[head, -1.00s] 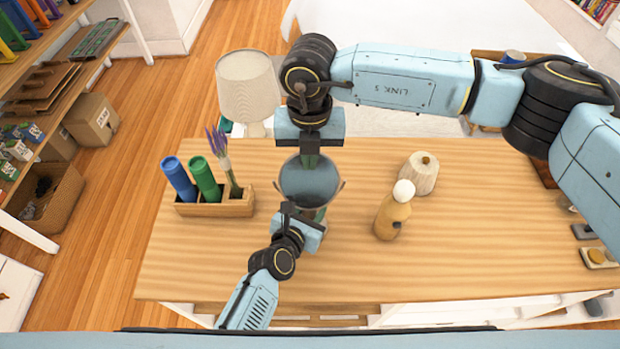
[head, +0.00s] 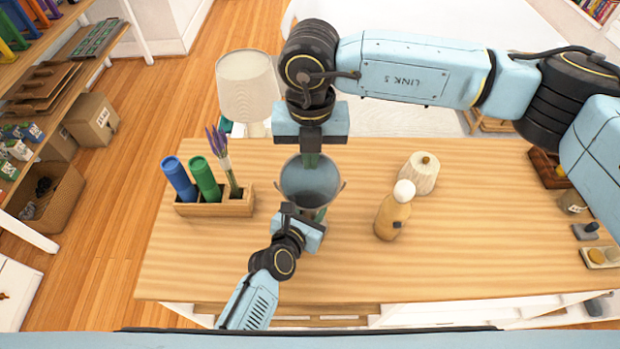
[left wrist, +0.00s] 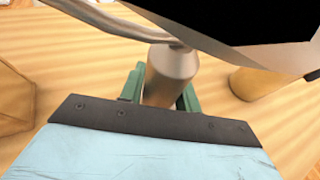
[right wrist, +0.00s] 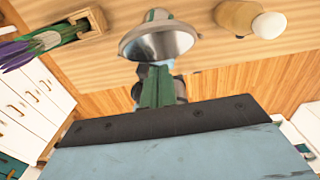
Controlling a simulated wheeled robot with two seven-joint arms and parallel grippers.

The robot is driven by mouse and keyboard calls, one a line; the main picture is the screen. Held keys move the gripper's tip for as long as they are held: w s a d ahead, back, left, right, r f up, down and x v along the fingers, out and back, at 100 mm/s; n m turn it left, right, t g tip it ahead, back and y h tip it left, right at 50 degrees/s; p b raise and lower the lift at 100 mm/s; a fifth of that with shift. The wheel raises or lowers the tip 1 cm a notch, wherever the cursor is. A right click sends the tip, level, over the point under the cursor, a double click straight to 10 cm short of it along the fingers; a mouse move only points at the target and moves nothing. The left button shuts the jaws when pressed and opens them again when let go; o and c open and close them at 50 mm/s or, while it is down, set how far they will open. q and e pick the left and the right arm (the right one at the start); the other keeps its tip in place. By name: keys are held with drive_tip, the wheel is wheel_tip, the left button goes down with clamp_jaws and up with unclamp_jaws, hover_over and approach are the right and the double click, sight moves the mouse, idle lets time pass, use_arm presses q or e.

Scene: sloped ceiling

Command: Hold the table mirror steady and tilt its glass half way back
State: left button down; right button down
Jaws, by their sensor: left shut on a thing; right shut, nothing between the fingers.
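The table mirror (head: 310,182) stands on the wooden table, its round glass leaning back and facing up toward the head camera. My left gripper (head: 313,213) is on its near side, low down. In the left wrist view its green fingers (left wrist: 160,88) are shut on the mirror's grey post (left wrist: 172,68). My right gripper (head: 311,158) is at the far upper rim of the glass, pointing down. In the right wrist view its green fingers (right wrist: 157,88) are together with nothing between them, close to the glass (right wrist: 160,42); whether they touch it is unclear.
A wooden holder (head: 215,208) with a blue and a green cylinder and purple flowers stands to the left. A lamp (head: 248,90) is behind it. A bottle (head: 393,212) and a ribbed cream jar (head: 419,172) stand to the right. The table's front is clear.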

use_arm(q)
drive_tip(key=shift+s+f, duration=0.2)
drive_tip(key=shift+f, duration=0.1)
use_arm(e)
wheel_tip(320, 180, up, 8)
idle(0.5)
drive_tip(key=shift+f, duration=0.1)
use_arm(q)
drive_tip(key=c, duration=1.3)
unclamp_jaws()
drive_tip(key=o, duration=0.4)
drive_tip(key=shift+w+r, duration=0.15)
drive_tip(key=shift+r, duration=0.05)
drive_tip(key=v, duration=1.2)
